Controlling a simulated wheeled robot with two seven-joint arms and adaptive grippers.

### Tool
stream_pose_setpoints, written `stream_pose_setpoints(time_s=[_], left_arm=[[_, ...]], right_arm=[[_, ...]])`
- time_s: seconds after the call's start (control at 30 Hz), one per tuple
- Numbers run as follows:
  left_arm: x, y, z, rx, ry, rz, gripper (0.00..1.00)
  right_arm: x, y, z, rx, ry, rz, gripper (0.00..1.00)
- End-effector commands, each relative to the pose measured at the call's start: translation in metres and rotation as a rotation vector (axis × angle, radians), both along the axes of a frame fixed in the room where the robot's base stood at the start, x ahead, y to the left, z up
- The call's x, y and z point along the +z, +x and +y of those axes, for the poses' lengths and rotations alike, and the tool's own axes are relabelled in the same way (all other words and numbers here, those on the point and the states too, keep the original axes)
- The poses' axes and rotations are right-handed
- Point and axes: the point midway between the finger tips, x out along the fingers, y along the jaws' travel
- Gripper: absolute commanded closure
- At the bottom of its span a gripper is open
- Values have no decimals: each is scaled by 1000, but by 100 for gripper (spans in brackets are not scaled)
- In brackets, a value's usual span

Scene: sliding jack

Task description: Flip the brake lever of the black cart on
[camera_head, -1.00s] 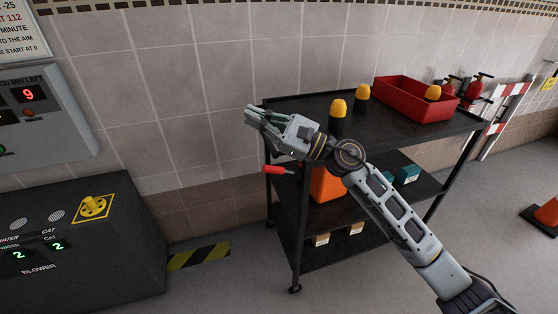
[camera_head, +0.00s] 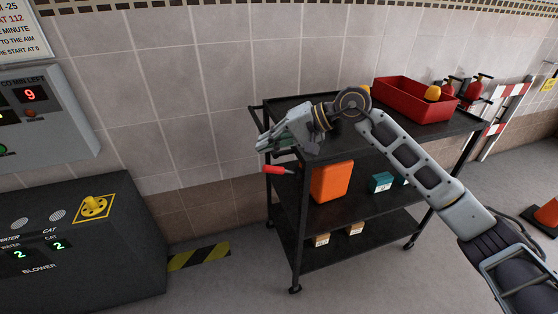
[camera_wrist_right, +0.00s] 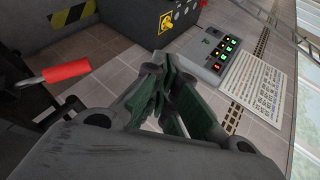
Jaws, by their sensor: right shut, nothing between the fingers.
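The black cart (camera_head: 360,211) stands against the tiled wall. Its brake lever has a red handle (camera_head: 274,170) that sticks out to the left from the cart's near left post. The red handle also shows at the left of the right wrist view (camera_wrist_right: 66,71), beside the fingers and apart from them. My right gripper (camera_head: 264,146) is shut and empty, just above the red handle in the head view. I cannot tell whether it touches the handle there. My left gripper is not in view.
The cart's top holds a red bin (camera_head: 412,104); its shelves hold an orange box (camera_head: 331,181) and small teal boxes (camera_head: 381,182). A dark blower console (camera_head: 80,245) stands at left. Floor between console and cart is clear, with a striped mark (camera_head: 199,256). An orange cone (camera_head: 546,214) is at right.

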Motion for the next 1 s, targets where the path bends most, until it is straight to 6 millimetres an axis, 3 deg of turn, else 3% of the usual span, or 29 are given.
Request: stream_pose_setpoints(time_s=[0.5, 0.7, 1.0], left_arm=[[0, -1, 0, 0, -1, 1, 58], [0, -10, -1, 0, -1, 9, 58], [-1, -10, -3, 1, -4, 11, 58]], right_arm=[[-3, 37, -84, 86, -500, -284, 100], [-2, 41, -96, 95, -560, -305, 100], [-2, 41, -96, 96, -561, -306, 100]])
